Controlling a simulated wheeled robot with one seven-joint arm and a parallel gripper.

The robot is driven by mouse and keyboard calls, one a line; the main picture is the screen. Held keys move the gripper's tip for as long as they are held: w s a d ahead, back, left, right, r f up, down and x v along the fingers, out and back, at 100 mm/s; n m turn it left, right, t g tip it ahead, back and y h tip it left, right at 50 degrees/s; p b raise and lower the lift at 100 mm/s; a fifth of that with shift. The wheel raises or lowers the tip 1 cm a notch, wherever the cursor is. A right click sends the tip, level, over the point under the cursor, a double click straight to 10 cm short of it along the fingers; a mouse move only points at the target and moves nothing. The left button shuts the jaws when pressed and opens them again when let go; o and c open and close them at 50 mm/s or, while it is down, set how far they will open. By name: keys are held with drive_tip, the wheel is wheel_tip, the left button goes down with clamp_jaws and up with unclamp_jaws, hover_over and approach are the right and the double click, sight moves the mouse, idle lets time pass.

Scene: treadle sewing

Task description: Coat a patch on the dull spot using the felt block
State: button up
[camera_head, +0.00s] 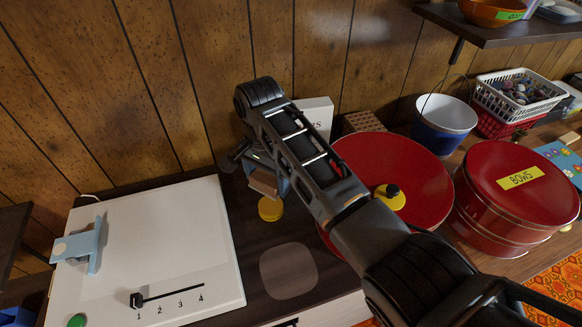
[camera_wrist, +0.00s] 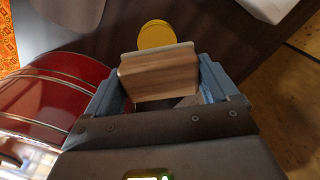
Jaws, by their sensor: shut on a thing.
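My gripper (camera_head: 265,178) is shut on the felt block, a wooden block (camera_head: 262,187) with a pale layer along one edge. In the wrist view the block (camera_wrist: 158,76) sits between the two blue fingers (camera_wrist: 162,80). The dull spot (camera_head: 288,270) is a greyish rounded patch on the dark tabletop, in front of and slightly right of the block. The block appears held above the table, behind a round yellow tin or lid (camera_head: 270,208); the yellow piece also shows in the wrist view (camera_wrist: 156,36). I cannot tell the block's exact height.
A white panel (camera_head: 150,255) with a slider and a blue clip-like part lies left of the spot. A large red round lid (camera_head: 385,165) and a red BOWS tin (camera_head: 515,195) stand to the right. A white box (camera_head: 317,112) stands behind, near the wood-panelled wall.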

sight(271, 206)
drive_tip(key=shift+s+d+f, duration=0.1)
drive_tip(key=shift+s+f, duration=0.05)
drive_tip(key=shift+s, duration=0.1)
wheel_tip(271, 206, down, 6)
drive_tip(key=b, duration=0.5)
drive_tip(key=shift+b, duration=0.35)
drive_tip(key=shift+f, duration=0.5)
idle(2.4)
wheel_tip(271, 206, up, 5)
drive_tip(key=p, duration=0.5)
drive_tip(key=shift+r, duration=0.1)
drive_tip(key=shift+r+p, duration=0.35)
drive_tip(key=shift+r, duration=0.65)
